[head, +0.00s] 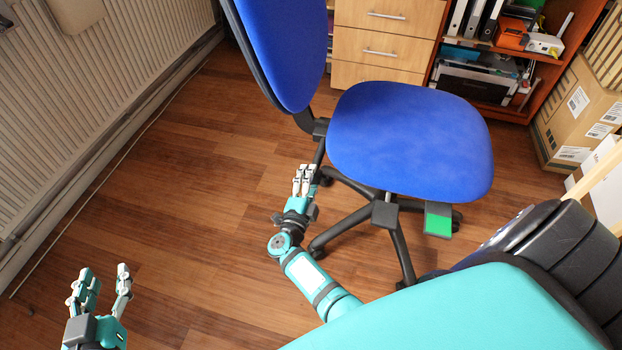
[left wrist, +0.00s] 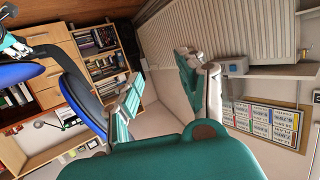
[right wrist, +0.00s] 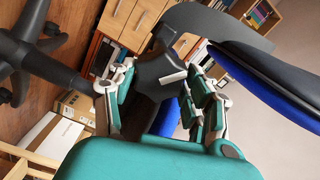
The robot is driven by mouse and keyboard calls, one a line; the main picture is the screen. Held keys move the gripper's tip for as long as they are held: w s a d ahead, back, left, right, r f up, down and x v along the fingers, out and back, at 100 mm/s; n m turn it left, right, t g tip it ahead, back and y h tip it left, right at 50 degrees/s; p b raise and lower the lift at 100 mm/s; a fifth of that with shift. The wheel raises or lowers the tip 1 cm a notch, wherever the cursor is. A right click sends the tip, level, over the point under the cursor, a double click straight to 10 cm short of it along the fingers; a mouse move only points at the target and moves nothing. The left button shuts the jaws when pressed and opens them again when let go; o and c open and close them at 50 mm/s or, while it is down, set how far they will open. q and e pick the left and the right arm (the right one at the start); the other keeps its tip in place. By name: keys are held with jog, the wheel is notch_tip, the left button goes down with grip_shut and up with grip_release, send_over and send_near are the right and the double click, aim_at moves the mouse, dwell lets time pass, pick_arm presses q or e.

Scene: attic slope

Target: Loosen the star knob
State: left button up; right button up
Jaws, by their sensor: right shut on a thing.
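The blue office chair (head: 410,138) stands on the wooden floor, its backrest (head: 285,50) at the left of the seat. My right gripper (head: 304,172) is low behind the chair, beside the black backrest bracket (head: 317,130). In the right wrist view my right gripper (right wrist: 155,95) has its fingers on both sides of a dark part, which I take for the star knob (right wrist: 152,80); it is shut on it. The knob's shape is mostly hidden by the fingers and shadow. My left gripper (head: 104,275) is open and empty, at the lower left, away from the chair.
A ribbed radiator (head: 100,90) lines the left wall. A wooden drawer unit (head: 385,42), a shelf (head: 490,55) and cardboard boxes (head: 575,110) stand behind and to the right. The chair's black legs (head: 402,250) spread close to my right arm. Floor at the left is clear.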

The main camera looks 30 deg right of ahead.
pick_arm(q)
jog(key=s+a+f+g+y+p, duration=0.1)
jog(key=s+a+f+g, duration=0.1)
jog(key=s+f+g, duration=0.3)
notch_tip(320, 180, down, 2)
jog(key=shift+s+a+f+g+y+p, duration=0.1)
jog(key=shift+s+a+g+y+p, duration=0.25)
jog(key=shift+s+p, duration=0.1)
pick_arm(e)
jog(key=n, duration=0.3)
jog(key=shift+r+n, duration=0.1)
jog(key=shift+n, duration=0.2)
jog(key=shift+c, duration=0.2)
pick_arm(q)
jog(key=s+a+f+g+y+p, duration=0.1)
jog(key=s+a+f+g, duration=0.1)
jog(key=s+g, duration=0.3)
jog(key=s+f, duration=0.1)
jog(key=s, duration=0.2)
jog(key=shift+s+a+f+n+p, duration=0.2)
jog(key=shift+a+n+p, duration=0.1)
jog(key=shift+a+p, duration=0.1)
pick_arm(e)
jog(key=n, duration=0.4)
